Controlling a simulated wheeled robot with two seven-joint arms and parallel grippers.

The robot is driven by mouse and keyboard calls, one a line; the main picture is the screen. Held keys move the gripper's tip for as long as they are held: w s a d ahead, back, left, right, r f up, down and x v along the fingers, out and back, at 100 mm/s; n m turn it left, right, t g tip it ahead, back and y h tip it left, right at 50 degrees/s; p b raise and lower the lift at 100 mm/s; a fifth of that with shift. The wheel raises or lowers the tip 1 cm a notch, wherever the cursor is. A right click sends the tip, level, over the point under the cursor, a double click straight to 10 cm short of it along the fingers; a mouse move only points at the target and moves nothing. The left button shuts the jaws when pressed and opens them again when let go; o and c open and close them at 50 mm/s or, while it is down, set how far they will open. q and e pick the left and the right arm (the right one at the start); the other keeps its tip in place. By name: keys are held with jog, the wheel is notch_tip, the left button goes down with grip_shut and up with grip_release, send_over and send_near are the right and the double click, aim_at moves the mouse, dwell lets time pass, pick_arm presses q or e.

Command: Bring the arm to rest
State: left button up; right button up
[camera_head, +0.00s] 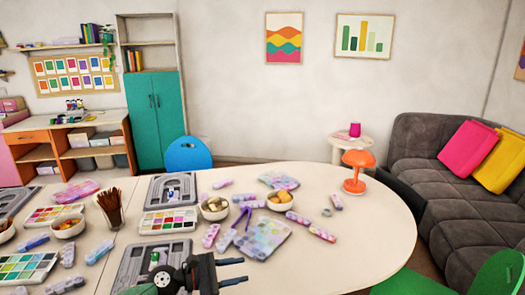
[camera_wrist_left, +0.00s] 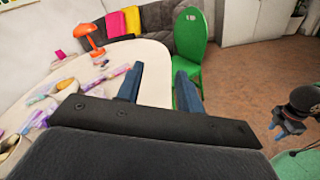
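My left gripper (camera_head: 244,270) is low in the head view, over the front edge of the table (camera_head: 340,262), with its fingers pointing right. In the left wrist view its two fingers (camera_wrist_left: 159,68) stand apart with nothing between them. A dark piece with blue-grey finger-like ends (camera_wrist_left: 284,130) shows at the right of the left wrist view. It looks like my right gripper, and its opening is not clear. The right arm does not show in the head view.
Grey bead boards (camera_head: 172,190), bowls (camera_head: 214,208), paint sets (camera_head: 168,222), markers and an orange lamp (camera_head: 355,172) crowd the table. The table's right front is bare. A green chair (camera_wrist_left: 188,55) stands beside the table. A blue chair (camera_head: 188,156) is behind it.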

pick_arm(q)
jog(key=s+a+n+t+y, duration=0.1)
jog(key=a+n+t+y, duration=0.35)
jog(key=n, duration=1.05)
jog(key=s+a+n+t+y, duration=0.15)
jog(key=n+t+y, duration=0.6)
jog(key=n, duration=0.75)
jog(key=s+a+f+n+g+y, duration=0.3)
jog(key=s+a+f+n+y, duration=0.3)
jog(key=f+n, duration=0.5)
jog(key=s+a+f+n+g+h, duration=0.1)
jog(key=s+f+n+g, duration=0.25)
jog(key=s, duration=0.45)
jog(key=s+f+n+g, duration=0.3)
jog(key=s+n+g, duration=0.15)
jog(key=s, duration=0.25)
jog(key=s+a+f+n+g+h, duration=0.1)
jog(key=s+f+n+g, duration=0.2)
jog(key=s+n, duration=0.35)
jog(key=s+d+f+m+g, duration=0.1)
jog(key=s+d+f, duration=0.1)
jog(key=f, duration=1.1)
jog(key=s+d+f+g, duration=0.1)
jog(key=s+d+f, duration=0.1)
jog(key=f, duration=1.1)
jog(key=shift+d+m, duration=0.35)
jog(key=shift+d, duration=0.25)
